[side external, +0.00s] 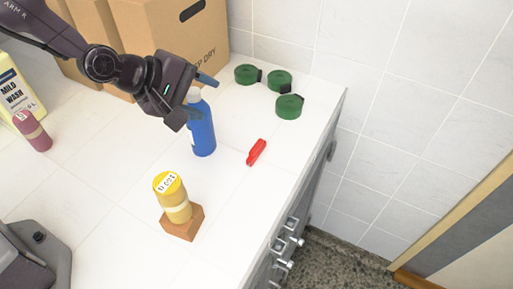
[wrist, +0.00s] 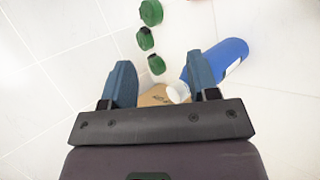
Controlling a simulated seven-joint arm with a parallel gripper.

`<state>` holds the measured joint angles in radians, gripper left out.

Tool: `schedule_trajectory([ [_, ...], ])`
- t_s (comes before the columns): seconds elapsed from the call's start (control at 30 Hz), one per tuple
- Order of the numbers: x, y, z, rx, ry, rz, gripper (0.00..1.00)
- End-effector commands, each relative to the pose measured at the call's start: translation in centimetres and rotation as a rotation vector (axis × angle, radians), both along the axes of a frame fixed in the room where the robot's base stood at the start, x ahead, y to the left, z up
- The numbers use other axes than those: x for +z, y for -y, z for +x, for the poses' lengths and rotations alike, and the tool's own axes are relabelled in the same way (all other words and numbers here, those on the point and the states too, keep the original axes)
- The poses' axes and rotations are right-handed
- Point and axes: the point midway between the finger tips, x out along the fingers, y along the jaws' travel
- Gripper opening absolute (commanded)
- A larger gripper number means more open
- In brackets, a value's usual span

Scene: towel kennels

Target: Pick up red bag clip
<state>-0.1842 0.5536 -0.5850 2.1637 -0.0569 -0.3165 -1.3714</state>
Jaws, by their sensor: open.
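The red bag clip (side external: 257,152) lies flat on the white counter in the side external view, to the right of the blue bottle and near the counter's right edge. My gripper (side external: 207,96) is open and empty. It hangs above the counter by the top of the blue bottle (side external: 202,128), up and left of the clip and apart from it. In the wrist view my gripper's two blue fingers (wrist: 163,80) are spread, with the bottle (wrist: 222,60) beside the right finger.
Several green rolls (side external: 289,106) lie at the back right of the counter (side external: 300,150). A yellow-capped jar (side external: 172,195) stands on a wooden block (side external: 183,224) in front. Cardboard boxes (side external: 190,45) stand behind my arm. A purple bottle (side external: 33,130) and a detergent bottle (side external: 15,95) are at left.

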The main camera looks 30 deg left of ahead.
Motion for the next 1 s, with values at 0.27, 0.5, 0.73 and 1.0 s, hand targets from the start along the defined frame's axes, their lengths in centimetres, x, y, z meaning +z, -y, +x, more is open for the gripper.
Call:
schedule_trajectory([
  [0.27,-5.8,5.1,2.3,0.452,-0.185,-0.669,0.55],
  [0.5,-8.2,5.8,3.4,0.774,-0.286,-1.064,0.55],
  [0.73,-9.6,5.7,3.5,0.85,-0.304,-1.151,0.55],
  [1.0,-12.7,5.7,3.5,0.847,-0.303,-1.146,0.55],
])
